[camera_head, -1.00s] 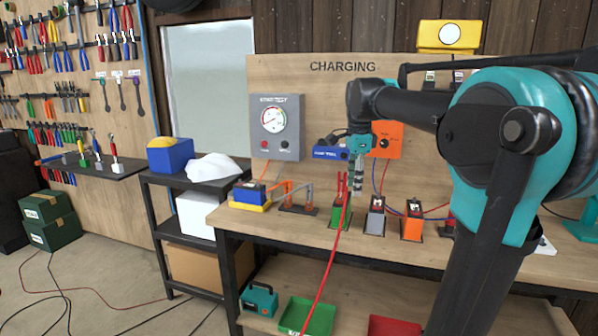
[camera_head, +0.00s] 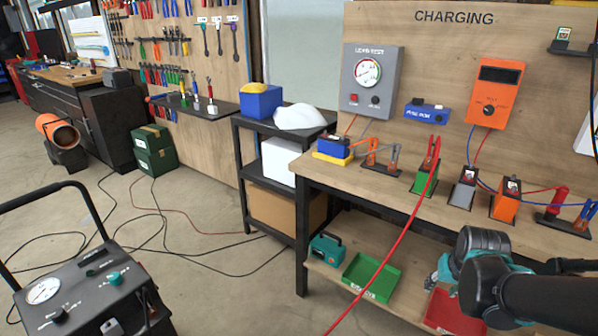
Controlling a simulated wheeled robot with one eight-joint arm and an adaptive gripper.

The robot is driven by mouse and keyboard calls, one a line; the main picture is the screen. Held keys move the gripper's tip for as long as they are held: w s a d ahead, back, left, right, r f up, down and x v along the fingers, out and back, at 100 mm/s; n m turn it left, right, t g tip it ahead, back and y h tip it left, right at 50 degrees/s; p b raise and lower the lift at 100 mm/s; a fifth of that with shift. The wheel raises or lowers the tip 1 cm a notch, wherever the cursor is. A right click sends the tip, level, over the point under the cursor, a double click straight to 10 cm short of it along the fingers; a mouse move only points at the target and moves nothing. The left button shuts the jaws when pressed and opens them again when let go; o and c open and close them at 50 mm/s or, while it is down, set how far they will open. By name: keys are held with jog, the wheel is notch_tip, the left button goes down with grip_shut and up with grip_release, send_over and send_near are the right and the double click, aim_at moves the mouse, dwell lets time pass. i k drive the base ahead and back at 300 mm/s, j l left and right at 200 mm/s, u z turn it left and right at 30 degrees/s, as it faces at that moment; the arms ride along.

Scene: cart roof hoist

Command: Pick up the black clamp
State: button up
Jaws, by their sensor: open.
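I cannot pick out a black clamp for certain in the head view. Small clamps stand on the workbench (camera_head: 340,180): a red clamp (camera_head: 431,153) on a green block with a red cable, and orange clamps (camera_head: 372,152) on a dark stand. A red and blue pair (camera_head: 556,204) sits on a black stand at the right. My gripper (camera_head: 434,281) is at the lower right, below the bench top and over the red bin. It is small and partly hidden by my arm. It is open and apart from the clamps.
A green bin (camera_head: 371,277), a red bin (camera_head: 447,316) and a teal case (camera_head: 326,249) are on the lower shelf. A black cart (camera_head: 85,290) with a gauge stands at the lower left. Cables cross the open floor between.

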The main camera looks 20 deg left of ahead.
aim_at(151, 305)
jog(key=u, duration=2.3)
jog(key=z, duration=2.35)
jog(key=u, duration=2.35)
jog(key=i+l+z, duration=0.1)
jog(key=i+z, duration=0.15)
